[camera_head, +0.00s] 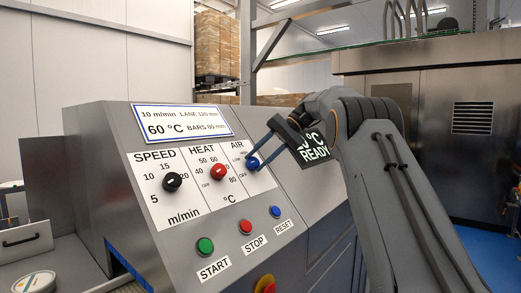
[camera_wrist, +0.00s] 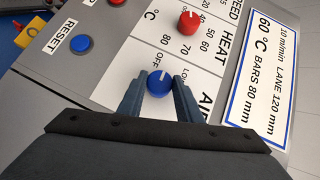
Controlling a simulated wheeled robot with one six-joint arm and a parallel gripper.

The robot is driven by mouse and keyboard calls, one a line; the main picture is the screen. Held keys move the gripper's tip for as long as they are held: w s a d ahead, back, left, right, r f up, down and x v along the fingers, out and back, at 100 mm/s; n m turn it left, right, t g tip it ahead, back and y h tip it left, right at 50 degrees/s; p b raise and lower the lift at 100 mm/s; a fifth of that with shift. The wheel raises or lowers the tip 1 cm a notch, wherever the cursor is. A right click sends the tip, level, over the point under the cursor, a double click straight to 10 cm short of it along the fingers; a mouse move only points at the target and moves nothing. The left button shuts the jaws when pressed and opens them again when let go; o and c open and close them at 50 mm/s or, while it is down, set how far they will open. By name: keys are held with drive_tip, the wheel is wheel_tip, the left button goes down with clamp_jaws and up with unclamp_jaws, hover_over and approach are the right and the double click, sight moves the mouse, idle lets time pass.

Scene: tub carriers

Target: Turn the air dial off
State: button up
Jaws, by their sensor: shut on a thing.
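The blue air dial (camera_head: 253,163) is on the white AIR label of the sloped control panel. It also shows in the wrist view (camera_wrist: 159,82), with OFF and LOW printed beside it. My gripper (camera_wrist: 158,86) is shut on the dial, one finger on either side of it. In the head view my gripper (camera_head: 258,152) reaches the dial from the right. A short pale mark on the dial's top appears to point roughly between OFF and LOW, but it is too small to read exactly. Other AIR markings are hidden by the gripper.
The red heat dial (camera_head: 218,172) and black speed dial (camera_head: 172,182) are left of the air dial. Below are the green START (camera_head: 205,246), red STOP (camera_head: 245,227) and blue RESET (camera_head: 275,212) buttons. A dark READY display (camera_head: 314,150) is partly hidden by my arm.

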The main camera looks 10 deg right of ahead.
drive_tip(key=shift+a+r+n+h+p, duration=0.1)
drive_tip(key=shift+n+h+p, duration=0.9)
drive_tip(key=shift+n+p, duration=0.35)
drive_tip(key=o, duration=1)
drive_tip(key=shift+o, duration=0.2)
